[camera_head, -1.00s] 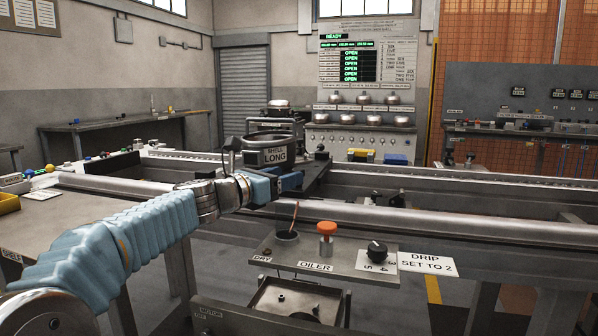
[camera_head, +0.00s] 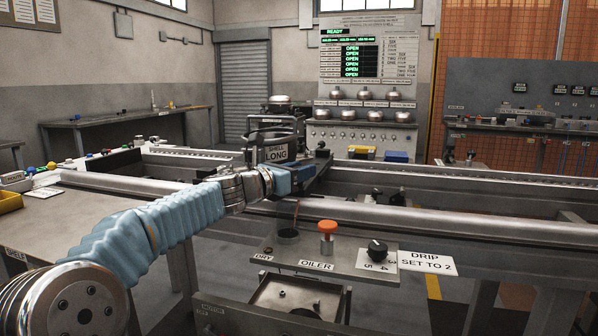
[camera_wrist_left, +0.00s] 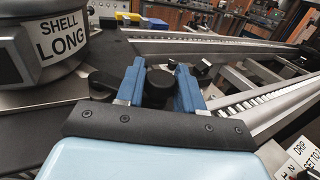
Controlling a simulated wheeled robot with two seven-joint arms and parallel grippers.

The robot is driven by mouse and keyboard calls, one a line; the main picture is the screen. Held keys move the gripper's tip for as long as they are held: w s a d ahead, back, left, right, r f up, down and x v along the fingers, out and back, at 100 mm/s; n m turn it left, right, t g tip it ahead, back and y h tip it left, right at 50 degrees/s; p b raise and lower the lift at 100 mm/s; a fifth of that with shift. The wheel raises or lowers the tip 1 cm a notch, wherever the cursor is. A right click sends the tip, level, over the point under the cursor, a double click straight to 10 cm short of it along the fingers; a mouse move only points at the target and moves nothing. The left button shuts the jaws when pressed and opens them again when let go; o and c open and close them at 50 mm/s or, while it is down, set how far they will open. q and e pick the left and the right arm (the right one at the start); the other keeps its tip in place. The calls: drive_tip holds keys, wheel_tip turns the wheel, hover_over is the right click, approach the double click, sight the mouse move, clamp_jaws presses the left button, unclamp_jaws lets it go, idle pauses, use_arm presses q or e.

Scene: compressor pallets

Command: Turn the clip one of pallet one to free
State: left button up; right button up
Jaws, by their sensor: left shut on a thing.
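My left gripper (camera_head: 301,177) reaches in from the left to the near side of the pallet (camera_head: 322,164). In the left wrist view, its two blue fingers (camera_wrist_left: 160,82) stand on either side of a black knob-like clip (camera_wrist_left: 160,84) and are shut on it. The clip is mostly hidden in the head view. A grey metal shell labelled SHELL LONG (camera_head: 277,152) stands on the pallet just left of the fingers; it also shows large at the upper left of the left wrist view (camera_wrist_left: 30,45). My right gripper is not in view.
The pallet sits on a conveyor with long rails (camera_head: 430,220). Nearer stands an oiler panel (camera_head: 345,262) with an orange knob (camera_head: 327,228) and a black dial (camera_head: 377,249). A status board (camera_head: 366,62) at the back shows READY and several OPEN lines.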

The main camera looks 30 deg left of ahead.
use_arm(q)
clamp_jaws()
drive_tip(key=shift+r, duration=0.1)
drive_tip(key=h+p, duration=0.1)
drive_tip(key=m+h+p, duration=0.1)
drive_tip(key=m+g+h+p, duration=0.1)
drive_tip(key=p, duration=0.1)
drive_tip(key=shift+r+h, duration=0.25)
drive_tip(key=shift+h, duration=0.05)
drive_tip(key=shift+f+m+g+h+p, duration=0.2)
drive_tip(key=shift+m+g+h+p, duration=0.15)
drive_tip(key=shift+m+h, duration=0.25)
drive_tip(key=shift+f, duration=0.15)
drive_tip(key=o, duration=1)
unclamp_jaws()
drive_tip(key=shift+s, duration=0.1)
